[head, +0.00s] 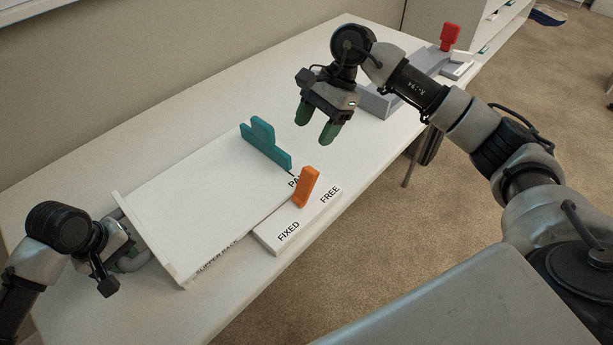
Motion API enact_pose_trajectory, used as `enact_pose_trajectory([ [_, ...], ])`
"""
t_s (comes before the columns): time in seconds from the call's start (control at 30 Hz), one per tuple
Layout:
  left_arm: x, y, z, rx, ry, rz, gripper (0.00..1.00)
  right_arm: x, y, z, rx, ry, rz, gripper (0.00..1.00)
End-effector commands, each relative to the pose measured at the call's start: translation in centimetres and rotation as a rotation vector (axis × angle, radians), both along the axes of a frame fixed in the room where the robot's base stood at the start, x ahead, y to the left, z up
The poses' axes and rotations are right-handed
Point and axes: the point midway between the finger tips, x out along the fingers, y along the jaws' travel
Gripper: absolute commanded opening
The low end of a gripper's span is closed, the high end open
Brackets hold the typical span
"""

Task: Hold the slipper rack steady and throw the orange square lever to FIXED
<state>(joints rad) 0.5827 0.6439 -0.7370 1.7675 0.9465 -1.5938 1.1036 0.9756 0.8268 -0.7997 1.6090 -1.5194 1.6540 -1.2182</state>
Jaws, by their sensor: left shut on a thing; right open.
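The slipper rack (190,215) is a white flat box on the table, with "SLIPPER RACK" lettered on its near edge. A white plate (270,238) at its right side reads FIXED at the near left end and FREE at the far right end. The orange square lever (307,187) stands on this plate, closer to FREE, leaning up to the right. My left gripper (128,258) is shut on the grey handle (138,262) at the rack's left end; its fingers are partly hidden. My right gripper (317,130) is open and empty, above the table beyond the lever.
A teal upright piece (265,145) stands at the rack's far end. A grey tray-like unit (380,101) with a red lever (450,37) sits further back right. A wall runs behind the table (90,165). White drawers (480,25) stand at the back right. Carpet lies right of the table.

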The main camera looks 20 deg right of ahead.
Motion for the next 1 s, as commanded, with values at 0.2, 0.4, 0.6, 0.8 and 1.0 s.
enact_pose_trajectory([
  [0.2,-0.4,-0.2,-0.7,0.002,0.016,-0.007,0.0,-1.4,-0.7,-0.6,-0.111,0.033,0.09,0.62],
  [0.4,-0.4,-0.2,-0.7,0.002,0.016,-0.007,0.0,-1.9,0.3,-3.3,-0.112,0.038,0.094,0.62],
  [0.6,-0.4,-0.2,-0.7,0.002,0.016,-0.007,0.0,-2.4,1.8,-7.1,-0.11,0.038,0.092,0.62],
  [0.8,-0.4,-0.2,-0.7,0.002,0.016,-0.007,0.0,-2.8,2.9,-9.9,-0.109,0.035,0.091,0.62],
  [1.0,-0.4,-0.2,-0.7,0.002,0.016,-0.007,0.0,-3.0,3.4,-11.2,-0.109,0.033,0.09,0.62],
])
